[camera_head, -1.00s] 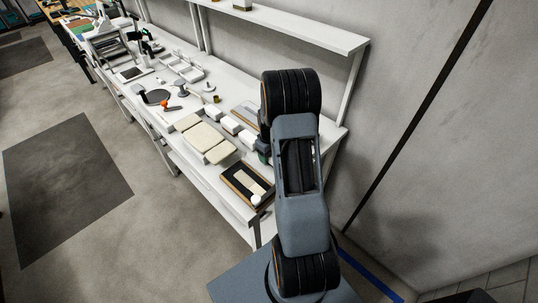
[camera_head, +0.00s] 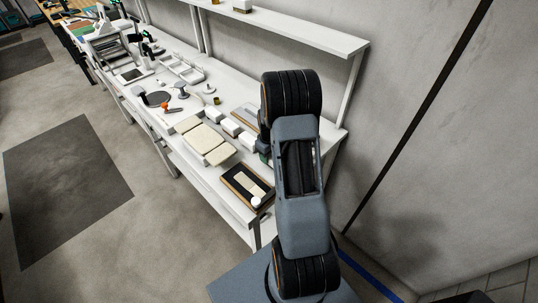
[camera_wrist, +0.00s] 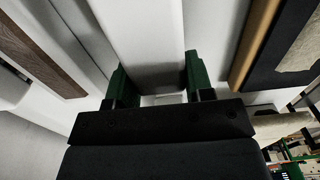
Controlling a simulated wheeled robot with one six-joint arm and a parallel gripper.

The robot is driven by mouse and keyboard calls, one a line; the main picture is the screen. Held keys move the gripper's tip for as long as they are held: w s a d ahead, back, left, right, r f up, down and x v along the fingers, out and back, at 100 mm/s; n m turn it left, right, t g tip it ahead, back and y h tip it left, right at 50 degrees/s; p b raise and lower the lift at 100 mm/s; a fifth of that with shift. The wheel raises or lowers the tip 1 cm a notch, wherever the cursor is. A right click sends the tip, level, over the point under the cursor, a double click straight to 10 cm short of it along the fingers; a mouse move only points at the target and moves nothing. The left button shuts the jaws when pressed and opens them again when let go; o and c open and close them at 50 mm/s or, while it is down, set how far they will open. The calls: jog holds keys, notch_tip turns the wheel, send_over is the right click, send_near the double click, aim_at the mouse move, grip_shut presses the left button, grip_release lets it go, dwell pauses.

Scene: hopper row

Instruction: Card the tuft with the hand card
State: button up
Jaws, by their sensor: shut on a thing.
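My gripper (camera_wrist: 155,88) shows in the wrist view with its two green fingers on either side of a white, block-like thing (camera_wrist: 145,35). It is shut on this thing; I cannot tell whether it is the hand card. In the head view my own arm hides most of the gripper. A wood-framed dark pad (camera_head: 230,181) lies near the bench's front right corner, with a flat cream piece, perhaps the tuft (camera_head: 246,181), on it. In the wrist view the pad's frame (camera_wrist: 252,45) is right of the gripper, apart from it, with the cream piece (camera_wrist: 300,48) partly cut off.
A white knob (camera_head: 256,200) shows at the pad's near corner. Cream slabs (camera_head: 203,138) and a row of white blocks (camera_head: 230,126) lie farther along the bench. A brown strip (camera_wrist: 40,45) is left of the gripper. A shelf (camera_head: 300,28) runs above the back edge.

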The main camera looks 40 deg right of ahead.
jog(key=shift+r, duration=0.1)
jog(key=shift+r+p, duration=1)
jog(key=shift+r, duration=1.95)
